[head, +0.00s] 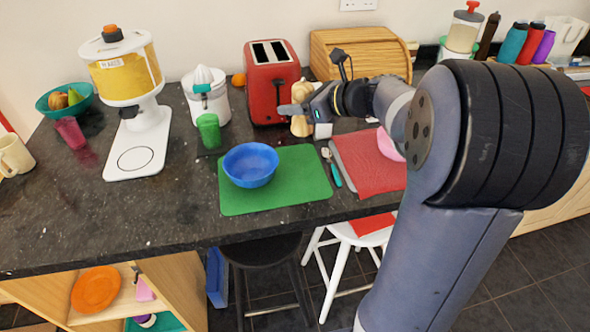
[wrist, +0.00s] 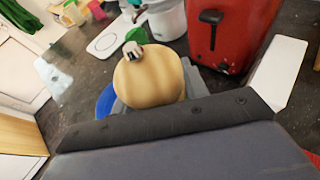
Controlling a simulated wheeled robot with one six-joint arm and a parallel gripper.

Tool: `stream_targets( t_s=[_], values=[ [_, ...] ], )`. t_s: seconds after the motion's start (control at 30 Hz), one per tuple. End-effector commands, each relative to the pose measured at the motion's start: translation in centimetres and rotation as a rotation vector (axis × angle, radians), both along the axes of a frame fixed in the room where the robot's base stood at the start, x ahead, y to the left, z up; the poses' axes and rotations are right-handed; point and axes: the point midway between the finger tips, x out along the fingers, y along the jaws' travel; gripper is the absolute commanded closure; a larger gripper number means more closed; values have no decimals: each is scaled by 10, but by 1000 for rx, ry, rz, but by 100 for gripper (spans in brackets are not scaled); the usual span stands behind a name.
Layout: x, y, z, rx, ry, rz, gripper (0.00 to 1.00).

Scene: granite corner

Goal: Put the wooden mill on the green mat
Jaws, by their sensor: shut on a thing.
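The wooden mill (head: 300,124) is pale and rounded, in front of the red toaster in the head view. In the wrist view its ribbed round top (wrist: 150,78) with a small metal knob fills the middle. My gripper (head: 298,110) is shut on the mill, its grey fingers on either side. I cannot tell whether the mill's base touches the counter. The green mat (head: 300,185) lies flat at the counter's front, nearer than the mill. A blue bowl (head: 250,165) sits on the mat's left part; the mat's right part is bare.
The red toaster (head: 272,82) stands close behind the mill. A green cup (head: 209,130) and a white juicer (head: 206,95) are to the left. A red mat (head: 368,160) with a pink bowl (head: 390,146) lies right of the green mat, with cutlery (head: 333,170) between them.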

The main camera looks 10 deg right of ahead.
Motion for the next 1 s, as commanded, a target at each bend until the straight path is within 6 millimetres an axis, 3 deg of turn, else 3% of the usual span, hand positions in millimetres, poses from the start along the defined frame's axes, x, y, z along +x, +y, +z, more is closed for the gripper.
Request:
stream_targets(
  t_s=[0.3,0.7,1.0],
  values=[
    [0,0,-50,3,4,-2,85],
    [0,0,-96,2,1,-2,85],
    [0,0,-99,0,-1,-1,85]
  ],
)
